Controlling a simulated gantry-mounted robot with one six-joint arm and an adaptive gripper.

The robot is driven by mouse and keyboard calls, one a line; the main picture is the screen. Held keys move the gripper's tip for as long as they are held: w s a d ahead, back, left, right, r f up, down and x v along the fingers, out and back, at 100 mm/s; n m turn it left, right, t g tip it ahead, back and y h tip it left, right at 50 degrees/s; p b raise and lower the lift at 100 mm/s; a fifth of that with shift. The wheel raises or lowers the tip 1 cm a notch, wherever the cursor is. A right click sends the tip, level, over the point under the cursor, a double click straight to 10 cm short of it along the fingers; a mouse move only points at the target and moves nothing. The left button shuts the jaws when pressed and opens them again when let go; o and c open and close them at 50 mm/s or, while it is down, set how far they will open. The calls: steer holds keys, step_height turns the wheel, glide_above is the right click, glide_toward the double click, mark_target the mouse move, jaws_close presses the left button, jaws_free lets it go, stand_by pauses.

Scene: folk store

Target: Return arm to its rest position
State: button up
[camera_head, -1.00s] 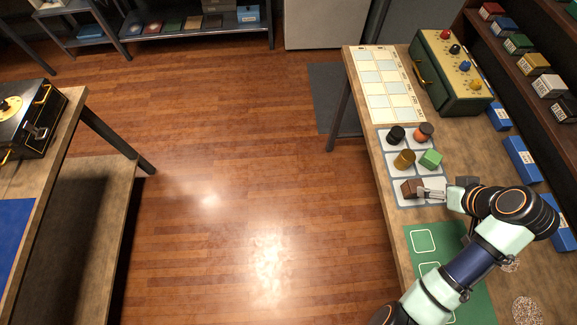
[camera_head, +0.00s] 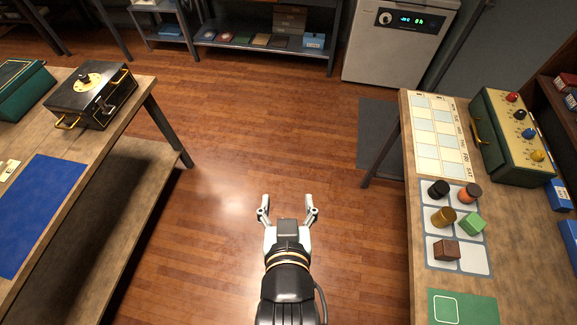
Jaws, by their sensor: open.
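My gripper (camera_head: 287,212) is open and empty. Its two fingers are spread apart and point away from me, over the wooden floor (camera_head: 225,190) between the two tables. My arm comes up from the bottom middle of the view. The gripper is apart from both tables and touches nothing that I can see.
The right table (camera_head: 515,235) holds a gridded mat (camera_head: 475,258) with a brown block (camera_head: 446,250), a green block (camera_head: 473,224) and several cylinders, plus a green knobbed box (camera_head: 508,135). The left table (camera_head: 110,130) holds a black case (camera_head: 92,95). Floor between is clear.

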step_height(320, 180, up, 29)
steer(key=p, duration=2.8)
steer(key=shift+d, duration=0.15)
